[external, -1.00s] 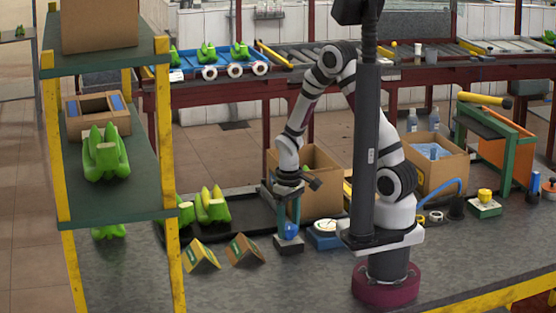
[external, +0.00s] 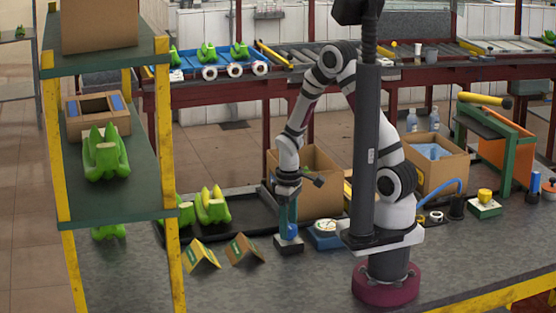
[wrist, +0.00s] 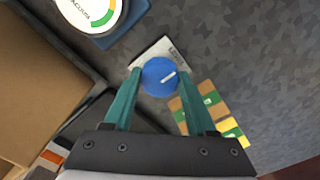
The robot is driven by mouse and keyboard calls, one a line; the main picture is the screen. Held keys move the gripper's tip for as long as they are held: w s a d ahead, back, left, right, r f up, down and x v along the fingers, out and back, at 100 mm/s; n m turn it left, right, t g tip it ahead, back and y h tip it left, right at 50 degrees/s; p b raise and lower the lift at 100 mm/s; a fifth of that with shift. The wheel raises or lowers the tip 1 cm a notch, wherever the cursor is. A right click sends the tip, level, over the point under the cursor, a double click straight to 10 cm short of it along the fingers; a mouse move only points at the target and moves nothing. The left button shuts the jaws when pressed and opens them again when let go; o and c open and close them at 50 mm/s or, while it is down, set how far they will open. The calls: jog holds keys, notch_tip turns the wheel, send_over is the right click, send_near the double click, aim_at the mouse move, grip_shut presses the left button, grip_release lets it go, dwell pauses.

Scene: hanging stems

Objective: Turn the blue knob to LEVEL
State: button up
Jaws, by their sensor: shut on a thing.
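The blue knob (wrist: 160,77) is a round disc with a white pointer line, on a small pale base plate (wrist: 150,52). In the wrist view the pointer slants to the right and a little up. Small dark lettering is on the plate's upper right edge, too small to read surely. In the external view the knob (external: 291,230) is partly hidden by my gripper (external: 288,224), which reaches straight down onto it. In the wrist view the teal fingers of my gripper (wrist: 157,84) are on the knob's two sides, shut on it.
A blue-based round gauge (external: 325,231) stands just right of the knob. Folded yellow-and-brown cards (external: 245,251) lie to its left. An open cardboard box (external: 318,178) and a black tray (external: 236,228) are behind. The bench front is clear.

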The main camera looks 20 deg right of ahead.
aim_at(289, 226)
jog(key=o, duration=1.4)
jog(key=shift+c, duration=0.2)
notch_tip(289, 226, up, 16)
jog(key=shift+f, duration=0.1)
jog(key=s+d+r+m+y, duration=0.1)
jog(key=s+d+m, duration=1.1)
jog(key=s+m, duration=0.2)
jog(key=shift+s+r+m+y, duration=0.3)
jog(key=shift+s+m+y, duration=0.05)
jog(key=shift+m+y, duration=0.05)
